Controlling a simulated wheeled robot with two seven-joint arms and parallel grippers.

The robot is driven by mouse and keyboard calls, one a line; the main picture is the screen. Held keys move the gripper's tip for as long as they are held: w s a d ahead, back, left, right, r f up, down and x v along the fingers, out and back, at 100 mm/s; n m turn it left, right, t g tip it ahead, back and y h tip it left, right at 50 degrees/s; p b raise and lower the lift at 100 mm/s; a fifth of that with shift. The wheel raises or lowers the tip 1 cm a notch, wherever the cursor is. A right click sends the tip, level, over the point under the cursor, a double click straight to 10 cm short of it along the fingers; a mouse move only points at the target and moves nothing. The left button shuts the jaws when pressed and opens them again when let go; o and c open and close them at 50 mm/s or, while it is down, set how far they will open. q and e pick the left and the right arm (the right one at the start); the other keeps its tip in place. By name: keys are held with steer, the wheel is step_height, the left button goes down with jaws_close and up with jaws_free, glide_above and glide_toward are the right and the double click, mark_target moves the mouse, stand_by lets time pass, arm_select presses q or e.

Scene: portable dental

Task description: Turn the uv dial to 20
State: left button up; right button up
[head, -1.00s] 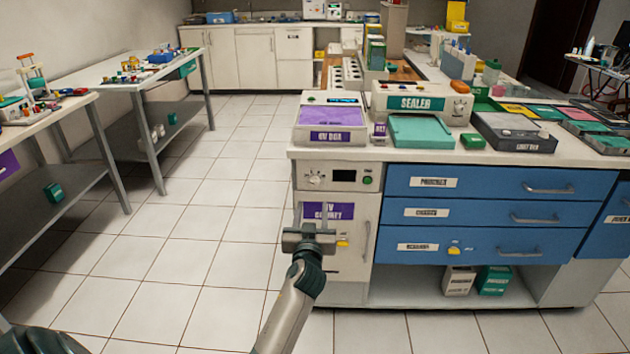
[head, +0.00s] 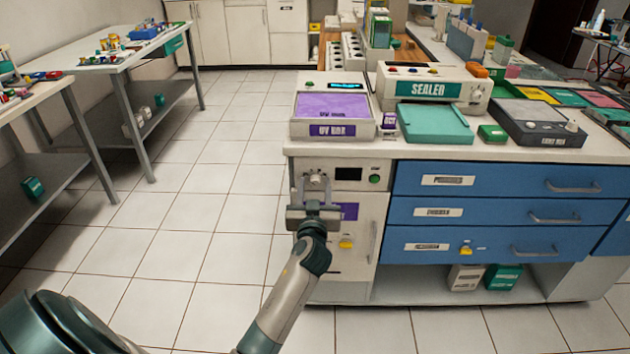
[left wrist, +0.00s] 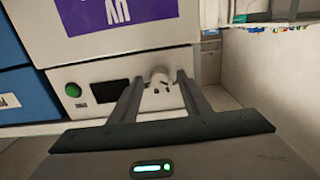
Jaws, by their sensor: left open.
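The uv dial (head: 316,180) is a small pale knob on the white control panel above the UV cabinet door (head: 350,250). It also shows in the left wrist view (left wrist: 160,74), where the panel appears upside down. My left gripper (head: 315,190) is open in front of the panel. In the left wrist view its two fingers (left wrist: 160,82) point at the panel, with the dial between their tips. I cannot tell whether the fingers touch it. The dial's pointer and scale are too small to read. My right gripper is not in view.
A dark display (head: 348,174) and a green button (head: 375,179) sit right of the dial. The purple UV box (head: 332,130) stands on the counter above. Blue drawers (head: 508,211) are to the right. The tiled floor on the left is open.

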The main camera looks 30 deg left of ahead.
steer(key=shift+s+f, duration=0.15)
arm_select(q)
steer(key=c, duration=1)
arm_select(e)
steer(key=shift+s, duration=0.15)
